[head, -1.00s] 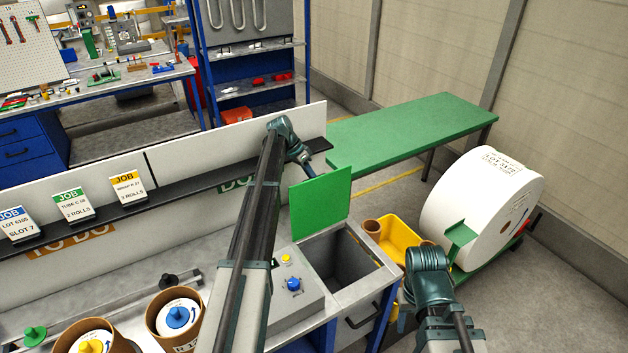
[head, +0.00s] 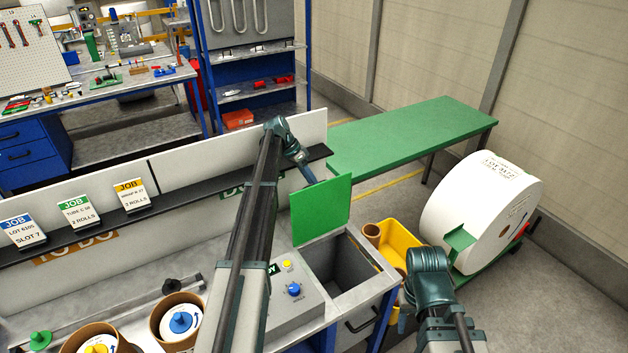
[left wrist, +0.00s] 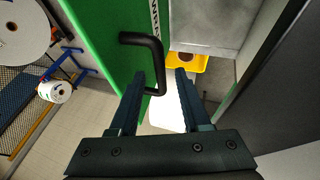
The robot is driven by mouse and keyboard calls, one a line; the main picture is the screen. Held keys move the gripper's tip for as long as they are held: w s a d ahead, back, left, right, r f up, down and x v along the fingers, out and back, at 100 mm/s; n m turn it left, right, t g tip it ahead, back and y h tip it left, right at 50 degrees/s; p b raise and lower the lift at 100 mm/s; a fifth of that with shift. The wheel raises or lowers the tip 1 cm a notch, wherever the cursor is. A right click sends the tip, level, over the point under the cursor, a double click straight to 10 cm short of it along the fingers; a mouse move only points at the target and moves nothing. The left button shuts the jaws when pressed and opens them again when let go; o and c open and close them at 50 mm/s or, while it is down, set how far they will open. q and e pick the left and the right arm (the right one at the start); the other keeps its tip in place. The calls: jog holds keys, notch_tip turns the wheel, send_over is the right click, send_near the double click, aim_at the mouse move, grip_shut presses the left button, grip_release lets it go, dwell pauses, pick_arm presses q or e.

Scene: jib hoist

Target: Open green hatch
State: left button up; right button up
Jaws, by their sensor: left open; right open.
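The green hatch (head: 321,212) stands raised, about upright, at the back edge of an open grey bin (head: 345,262) in the bench. In the left wrist view, the hatch (left wrist: 106,60) shows its black handle (left wrist: 157,55). My left gripper (left wrist: 160,75) is open, with the handle's bar showing between its fingertips; whether it touches them I cannot tell. In the head view, my left wrist reaches down behind the hatch, and the fingertips are hidden there. My right arm is at the lower right, right of the bin; its fingers do not show.
A control box with a blue knob (head: 294,289) and a yellow button (head: 287,264) sits left of the bin. A yellow tub (head: 400,240) and a large white roll (head: 480,212) stand to the right. A green table (head: 415,140) is behind.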

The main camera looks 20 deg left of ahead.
pick_arm(q)
jog(key=p+v, duration=0.8)
jog(key=v, duration=0.2)
jog(key=shift+a+r, duration=0.2)
jog(key=shift+r, duration=0.15)
